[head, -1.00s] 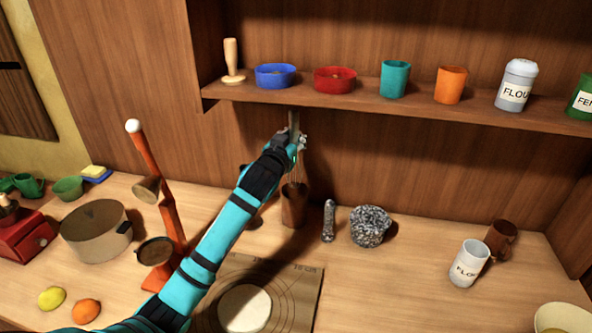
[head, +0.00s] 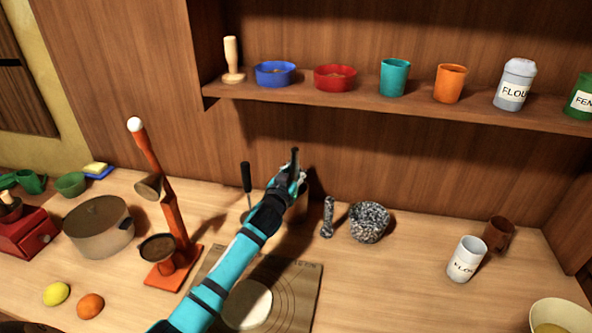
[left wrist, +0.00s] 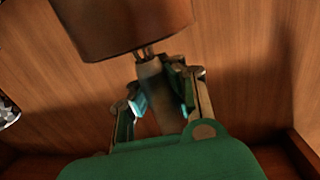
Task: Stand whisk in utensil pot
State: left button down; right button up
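My left gripper (head: 291,180) is at the back of the counter, closed around the whisk's dark handle (head: 295,156). The handle stands nearly upright and its top sticks up above the fingers. The brown utensil pot (head: 301,206) is directly below, mostly hidden by my gripper and arm. In the left wrist view the pot (left wrist: 120,28) fills the upper left. The whisk (left wrist: 152,78) lies between the two fingers, and a short length of its wires shows at the pot's rim; the rest of the wires are hidden there. My right gripper is not in view.
A black-handled utensil (head: 246,178) stands just left of the pot. A speckled pestle (head: 328,217) and mortar (head: 369,222) are to its right. An orange stand (head: 172,235) is left of my arm. The shelf (head: 400,108) overhangs behind.

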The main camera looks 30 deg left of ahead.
pick_arm(q)
jog(key=c, duration=2)
grip_release()
jog(key=shift+f, duration=0.15)
jog(key=o, duration=0.5)
jog(key=shift+r, duration=0.2)
jog(key=s, duration=0.4)
jog(key=s+d+b, duration=0.1)
jog(key=s, duration=0.7)
jog(key=shift+d+r+b, duration=0.3)
jog(key=shift+b, duration=0.1)
